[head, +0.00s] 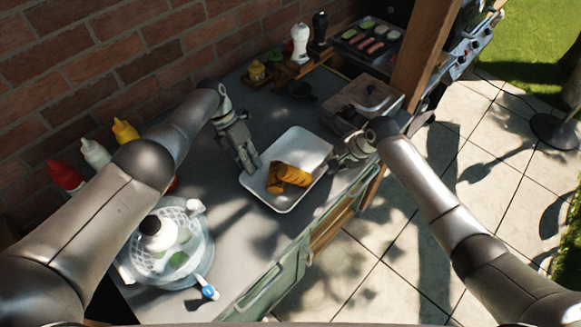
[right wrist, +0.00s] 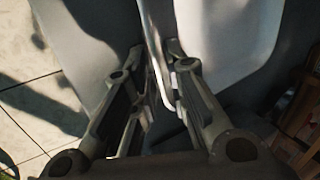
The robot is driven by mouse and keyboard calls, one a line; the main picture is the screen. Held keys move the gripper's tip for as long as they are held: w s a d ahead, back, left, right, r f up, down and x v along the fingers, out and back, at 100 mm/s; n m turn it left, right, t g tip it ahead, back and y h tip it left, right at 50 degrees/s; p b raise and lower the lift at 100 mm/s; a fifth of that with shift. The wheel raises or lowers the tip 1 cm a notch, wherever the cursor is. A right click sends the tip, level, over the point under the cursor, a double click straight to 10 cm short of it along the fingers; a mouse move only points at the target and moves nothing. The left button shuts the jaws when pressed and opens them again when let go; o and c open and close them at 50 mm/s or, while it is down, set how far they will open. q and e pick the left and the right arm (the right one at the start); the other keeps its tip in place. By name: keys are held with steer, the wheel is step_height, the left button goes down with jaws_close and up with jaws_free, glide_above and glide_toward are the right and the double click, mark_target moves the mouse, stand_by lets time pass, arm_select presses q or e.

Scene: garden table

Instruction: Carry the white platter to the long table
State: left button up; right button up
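The white platter (head: 283,203) lies on the grey counter, with browned food pieces (head: 290,174) on it. My left gripper (head: 249,166) points down at the platter's left rim; whether its fingers are closed on the rim is unclear. My right gripper (head: 337,156) is at the platter's right rim. No long table can be made out apart from this counter.
A glass bowl (head: 165,262) with a colander stands at the counter's near left, sauce bottles (head: 95,152) by the brick wall. Paving (head: 390,290) lies open beyond the counter's edge.

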arm_select(q)
steer(key=shift+c, duration=0.4)
arm_select(e)
steer(key=shift+c, duration=0.4)
arm_select(q)
jaws_close()
arm_select(e)
jaws_close()
arm_select(q)
steer(key=shift+w+r, duration=0.1)
steer(key=shift+r, duration=0.05)
arm_select(e)
steer(key=shift+w+r, duration=0.1)
